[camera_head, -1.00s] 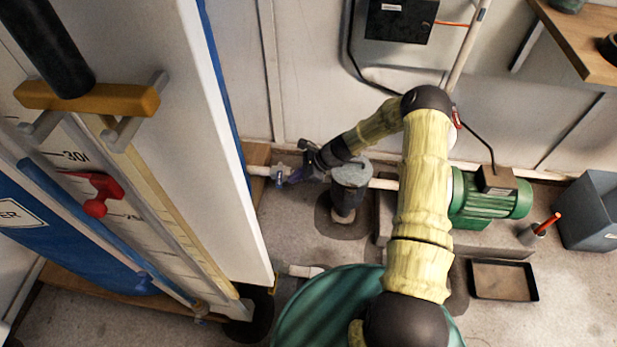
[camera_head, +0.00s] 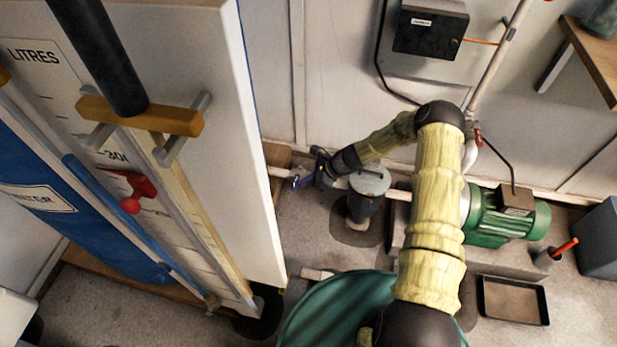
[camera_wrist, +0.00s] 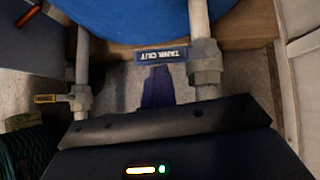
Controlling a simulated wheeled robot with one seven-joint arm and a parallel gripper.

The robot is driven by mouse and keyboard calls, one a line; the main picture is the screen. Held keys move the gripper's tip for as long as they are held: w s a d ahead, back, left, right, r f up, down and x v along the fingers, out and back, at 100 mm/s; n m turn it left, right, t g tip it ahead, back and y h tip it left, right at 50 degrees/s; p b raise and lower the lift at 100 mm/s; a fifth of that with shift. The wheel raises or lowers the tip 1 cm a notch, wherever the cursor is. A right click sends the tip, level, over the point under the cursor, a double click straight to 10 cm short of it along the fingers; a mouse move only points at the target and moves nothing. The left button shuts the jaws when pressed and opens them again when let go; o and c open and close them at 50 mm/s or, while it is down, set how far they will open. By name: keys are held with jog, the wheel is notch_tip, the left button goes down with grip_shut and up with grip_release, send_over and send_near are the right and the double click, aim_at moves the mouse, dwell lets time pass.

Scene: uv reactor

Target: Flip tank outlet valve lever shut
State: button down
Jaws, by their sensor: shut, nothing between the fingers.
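The tank outlet valve lever (camera_wrist: 162,55) is a blue bar labelled TANK OUT in the wrist view. It lies crosswise to its grey pipe, reaching left from the valve body (camera_wrist: 206,68). My gripper (camera_wrist: 158,72) is shut and empty, its dark blue fingers pointing at the lever's lower edge. I cannot tell whether they touch it. In the head view the blue lever (camera_head: 299,182) is small, on the pale pipe low beside the tank cabinet. My gripper (camera_head: 318,170) is just right of it, its tips hard to make out.
A second valve with a yellow handle (camera_wrist: 45,98) sits on the left pipe. A grey-lidded cylinder (camera_head: 370,182) stands close right of my gripper. The white gauge cabinet (camera_head: 225,110) rises at left. A green pump (camera_head: 505,218) and a black tray (camera_head: 515,300) are at right.

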jog(key=shift+s+a, duration=0.2)
jog(key=shift+a, duration=0.45)
jog(key=shift+r, duration=0.1)
jog(key=s+d+r+p, duration=0.2)
jog(key=d+r+p, duration=0.3)
jog(key=d, duration=0.7)
jog(key=shift+s+r, duration=0.2)
jog(key=shift+r, duration=0.7)
